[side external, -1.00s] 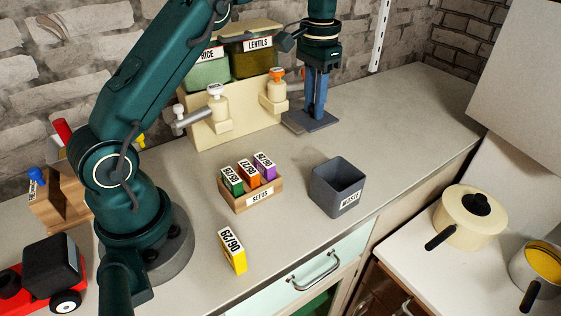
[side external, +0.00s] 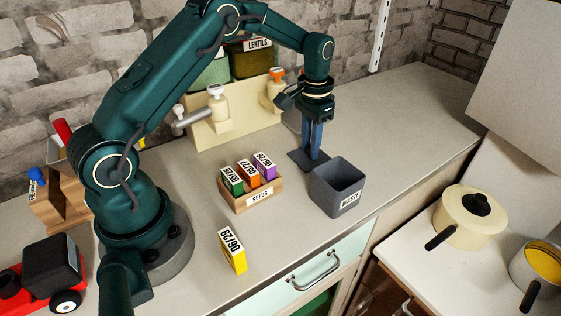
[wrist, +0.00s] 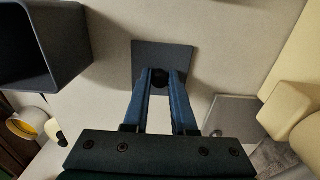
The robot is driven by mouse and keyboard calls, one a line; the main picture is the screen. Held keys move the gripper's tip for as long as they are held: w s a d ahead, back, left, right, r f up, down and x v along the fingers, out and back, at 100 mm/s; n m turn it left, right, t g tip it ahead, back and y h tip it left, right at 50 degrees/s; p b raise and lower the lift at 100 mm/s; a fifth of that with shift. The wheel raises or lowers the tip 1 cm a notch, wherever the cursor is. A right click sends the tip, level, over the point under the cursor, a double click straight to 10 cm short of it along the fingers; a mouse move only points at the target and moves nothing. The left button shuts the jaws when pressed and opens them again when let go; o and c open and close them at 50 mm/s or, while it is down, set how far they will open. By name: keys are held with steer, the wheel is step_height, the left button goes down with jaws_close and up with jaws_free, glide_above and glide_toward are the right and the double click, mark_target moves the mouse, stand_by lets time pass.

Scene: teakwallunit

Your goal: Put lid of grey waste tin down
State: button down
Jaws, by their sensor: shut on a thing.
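The grey waste tin (side external: 336,198) stands open on the counter, its label facing the front; part of it shows at the upper left of the wrist view (wrist: 42,82). My gripper (side external: 313,155) points down just behind the tin. Its blue fingers are shut on the dark knob of the flat square grey lid (side external: 299,158). In the wrist view the lid (wrist: 180,55) lies beyond the fingertips (wrist: 159,82), apart from the tin. The lid looks level and close to the counter; I cannot tell whether it touches it.
A wooden seeds box (side external: 262,199) with several packets stands left of the tin. A yellow packet (side external: 232,251) stands in front. The cream dispenser unit (side external: 238,125) is behind to the left. The counter right of my gripper is clear (side external: 410,115).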

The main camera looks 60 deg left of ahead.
steer(key=shift+f, duration=0.15)
steer(key=c, duration=0.7)
jaws_free()
